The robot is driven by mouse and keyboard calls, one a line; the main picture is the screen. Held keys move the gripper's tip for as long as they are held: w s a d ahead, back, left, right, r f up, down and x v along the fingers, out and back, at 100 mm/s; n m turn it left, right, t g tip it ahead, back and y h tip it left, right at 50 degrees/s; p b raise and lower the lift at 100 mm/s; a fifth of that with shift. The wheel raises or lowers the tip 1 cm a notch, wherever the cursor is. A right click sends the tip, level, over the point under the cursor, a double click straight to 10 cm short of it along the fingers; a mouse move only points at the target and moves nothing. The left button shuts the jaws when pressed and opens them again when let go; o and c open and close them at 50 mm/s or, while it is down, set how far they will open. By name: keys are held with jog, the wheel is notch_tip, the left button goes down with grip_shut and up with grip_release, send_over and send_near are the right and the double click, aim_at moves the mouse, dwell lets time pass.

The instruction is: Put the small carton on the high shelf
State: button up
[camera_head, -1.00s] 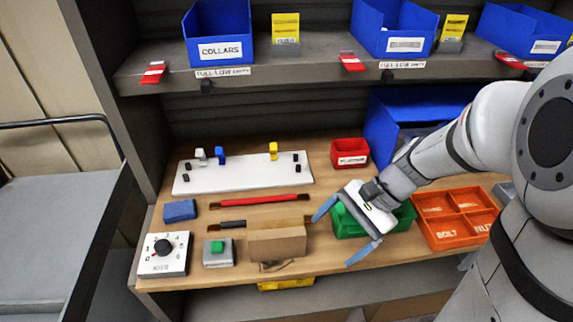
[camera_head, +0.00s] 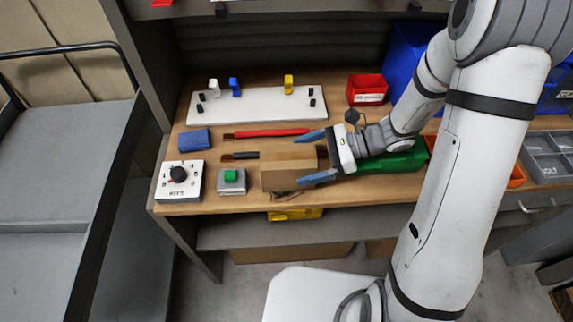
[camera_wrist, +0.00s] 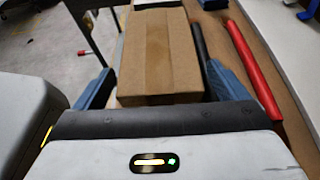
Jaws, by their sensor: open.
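The small carton (camera_head: 288,168) is a plain brown box on the wooden worktop, near its front edge. My gripper (camera_head: 316,157) is open at the carton's right end, with one blue finger on the far side and one on the near side. In the wrist view the carton (camera_wrist: 160,52) lies between the two spread fingers, and the fingers do not appear closed on it. The high shelf is mostly out of view now; only its lower front edge (camera_head: 300,8) shows at the top.
A grey button box with a green button (camera_head: 231,181) stands just left of the carton. A red bar (camera_head: 270,133) and a dark bar lie behind it. A green bin (camera_head: 405,158) is to the right. A dial box (camera_head: 180,180) sits at the left front.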

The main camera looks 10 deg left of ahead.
jog(key=shift+x, duration=1)
jog(key=shift+r, duration=0.15)
jog(key=c, duration=1.5)
